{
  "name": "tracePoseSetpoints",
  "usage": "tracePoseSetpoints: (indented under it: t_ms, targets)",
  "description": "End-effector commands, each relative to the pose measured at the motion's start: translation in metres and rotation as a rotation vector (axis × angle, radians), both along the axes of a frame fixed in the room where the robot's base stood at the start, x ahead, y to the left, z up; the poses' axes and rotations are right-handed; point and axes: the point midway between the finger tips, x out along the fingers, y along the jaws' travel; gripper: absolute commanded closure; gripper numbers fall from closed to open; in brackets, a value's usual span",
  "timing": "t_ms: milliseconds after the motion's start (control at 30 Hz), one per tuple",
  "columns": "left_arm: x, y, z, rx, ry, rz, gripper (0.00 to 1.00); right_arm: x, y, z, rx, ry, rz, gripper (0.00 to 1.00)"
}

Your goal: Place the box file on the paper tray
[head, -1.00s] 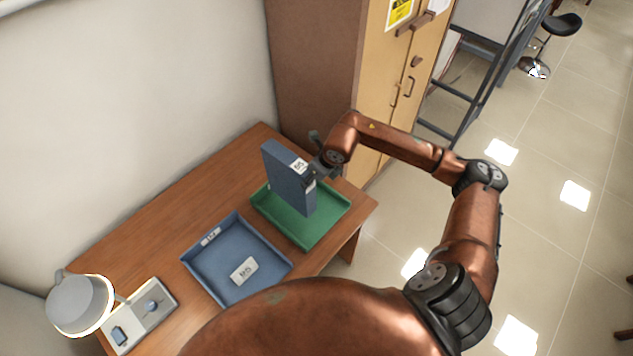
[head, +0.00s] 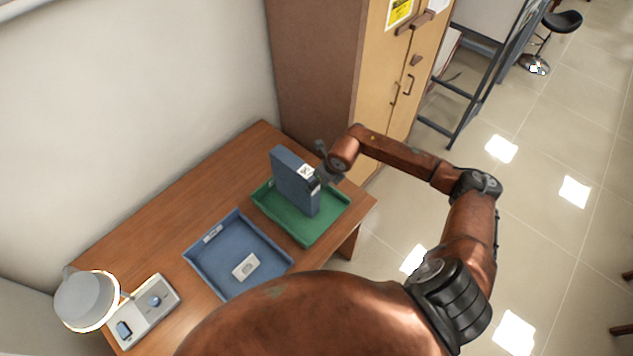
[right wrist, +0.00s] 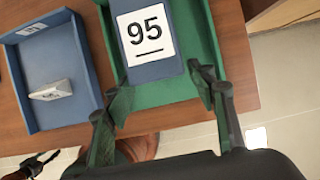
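The box file (head: 293,182) is a dark blue upright box with a white label, reading 95 in the right wrist view (right wrist: 150,35). It stands nearly upright over the green paper tray (head: 327,229), inside its rim in the picture; I cannot tell whether its base touches the tray floor. My right gripper (head: 322,177) is at the file's label side. A blue paper tray (head: 200,267) lies beside the green one.
The blue tray holds a small white label block (head: 246,267). A lamp (head: 88,300) and a pale holder (head: 150,312) stand at the desk's left end. A wooden cabinet (head: 315,75) rises behind the desk (head: 180,215). The desk behind the trays is clear.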

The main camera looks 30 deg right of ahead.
Motion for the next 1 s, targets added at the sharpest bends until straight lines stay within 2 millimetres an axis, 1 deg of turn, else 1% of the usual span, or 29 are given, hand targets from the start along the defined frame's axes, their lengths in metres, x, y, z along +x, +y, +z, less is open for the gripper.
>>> tracePoseSetpoints:
  t_ms: [100,333,467,567,800,1000]
  targets:
    - [0.000,0.000,0.000,0.000,0.000,0.000,0.60,0.000,0.000,0.001,0.000,-0.001,0.000,0.41]
    - [0.000,0.000,0.000,0.000,0.000,0.000,0.60,0.000,0.000,0.001,0.001,-0.002,0.000,0.41]
    - [0.000,0.000,-0.003,0.000,0.000,0.000,0.60,-0.002,-0.001,0.008,0.000,-0.004,0.001,0.41]
    - [0.001,0.000,-0.007,0.000,0.000,0.000,0.60,-0.007,-0.003,0.022,-0.002,-0.005,0.002,0.41]
    - [0.001,0.000,-0.021,0.000,0.000,0.000,0.60,-0.026,-0.010,0.067,-0.004,-0.004,0.001,0.41]
    - [0.000,0.000,-0.028,0.000,0.000,0.000,0.60,-0.038,-0.014,0.098,-0.004,-0.003,0.000,0.41]
